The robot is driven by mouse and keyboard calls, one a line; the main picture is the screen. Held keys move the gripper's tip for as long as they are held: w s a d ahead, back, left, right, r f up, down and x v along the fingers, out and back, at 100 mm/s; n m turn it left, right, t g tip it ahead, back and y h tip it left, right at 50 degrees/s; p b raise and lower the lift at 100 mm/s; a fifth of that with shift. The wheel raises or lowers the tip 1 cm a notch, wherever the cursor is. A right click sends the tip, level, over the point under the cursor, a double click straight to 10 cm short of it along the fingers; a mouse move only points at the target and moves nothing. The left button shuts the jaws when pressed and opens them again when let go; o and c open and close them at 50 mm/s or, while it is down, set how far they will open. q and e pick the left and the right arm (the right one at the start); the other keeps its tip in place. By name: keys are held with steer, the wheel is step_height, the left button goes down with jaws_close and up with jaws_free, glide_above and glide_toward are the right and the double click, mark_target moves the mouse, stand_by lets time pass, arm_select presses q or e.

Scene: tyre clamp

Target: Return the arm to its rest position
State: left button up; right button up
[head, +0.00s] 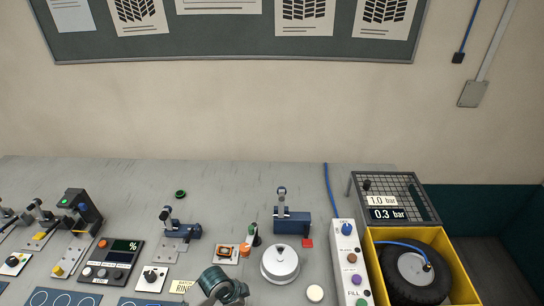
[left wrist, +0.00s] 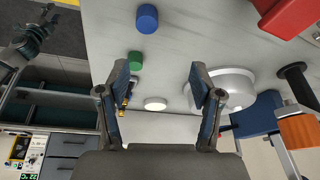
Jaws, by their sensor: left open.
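My left gripper (left wrist: 160,85) is open in the left wrist view, with its two dark fingers spread apart and nothing between them. A teal and dark part of my arm shows at the bottom edge of the head view, but its fingers are out of that picture. A white domed object (head: 280,264) stands on the bench, and it also shows right of the fingers in the left wrist view (left wrist: 236,87). A dark jointed part, apparently my right gripper (left wrist: 36,38), shows at the upper left of the left wrist view. Its jaws are too unclear to read.
The grey bench (head: 130,180) holds several clamps and a percent display box (head: 111,260). A blue clamp (head: 292,220) stands behind the dome. A white fill panel (head: 346,262) and a tyre (head: 413,274) in a yellow box are at right. The bench's rear strip is mostly clear.

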arm_select(q)
steer(key=s, duration=0.1)
steer(key=s+f+n, duration=0.1)
steer(key=s, duration=0.1)
steer(key=shift+d+f+n, duration=0.3)
steer(key=shift+d+n, duration=0.05)
steer(key=shift+n, duration=0.05)
steer(key=s+n, duration=0.1)
steer(key=s+a+f+n+t, duration=0.1)
steer(key=s+a+n, duration=0.1)
steer(key=n, duration=0.1)
steer(key=shift+s+a+f+t, duration=0.15)
steer(key=shift+s+f+t, duration=0.15)
steer(key=shift+s+f, duration=0.1)
steer(key=s+a+f+n+y, duration=0.2)
steer(key=s+a+n+y, duration=0.2)
steer(key=s+a+n, duration=0.6)
step_height(320, 180, down, 28)
steer(key=s+a+m+b, duration=0.2)
steer(key=s+m, duration=0.1)
steer(key=s+a+f+g+b, duration=0.1)
steer(key=s+a+f+g, duration=0.1)
steer(key=s+f, duration=1.5)
steer(key=shift+a+f, duration=0.3)
steer(key=shift+f, duration=0.05)
arm_select(e)
steer(key=f, duration=0.3)
steer(key=shift+s+a+f, duration=0.1)
steer(key=shift+s+a, duration=0.1)
steer(key=shift+s, duration=0.05)
